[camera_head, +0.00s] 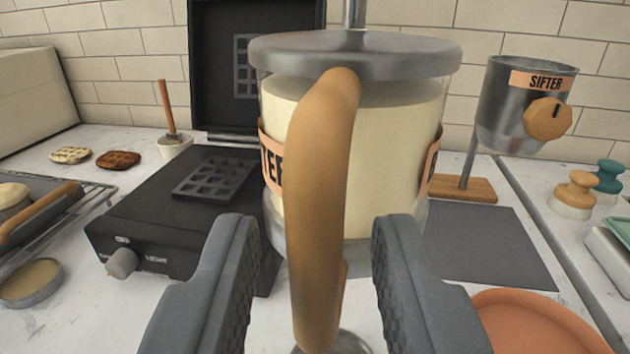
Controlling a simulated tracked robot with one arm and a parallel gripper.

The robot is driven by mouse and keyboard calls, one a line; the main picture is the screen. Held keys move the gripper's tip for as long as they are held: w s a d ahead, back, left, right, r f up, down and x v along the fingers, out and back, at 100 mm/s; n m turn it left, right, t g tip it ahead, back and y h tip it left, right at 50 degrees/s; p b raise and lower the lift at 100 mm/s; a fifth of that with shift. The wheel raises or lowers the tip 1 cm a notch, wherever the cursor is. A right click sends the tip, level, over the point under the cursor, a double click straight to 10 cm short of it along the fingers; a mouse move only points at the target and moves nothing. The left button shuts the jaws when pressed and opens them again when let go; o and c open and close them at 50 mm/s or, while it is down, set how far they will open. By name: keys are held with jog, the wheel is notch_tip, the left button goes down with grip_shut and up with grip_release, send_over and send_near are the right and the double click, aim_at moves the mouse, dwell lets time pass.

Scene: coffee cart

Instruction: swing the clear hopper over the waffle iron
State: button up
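The clear hopper (405,150) stands close in front of me, filled with pale batter. It has a grey lid, an orange label band and a tan wooden handle (322,190) facing me. My gripper (315,228) is open, one finger on each side of the handle's lower part, with visible gaps at both sides. The black waffle iron (150,210) is left of the hopper, its lid (215,60) raised at the back and its grid plate bare where it shows. The hopper hides the iron's right part.
A sifter (500,110) on a stand is at the back right, with a dark mat (490,250) before it. An orange plate (530,330) is at lower right. Two waffles (118,159), a cup with a brush (172,143) and a wire rack (75,215) are left.

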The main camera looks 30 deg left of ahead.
jog(key=shift+x, duration=0.8)
grip_shut()
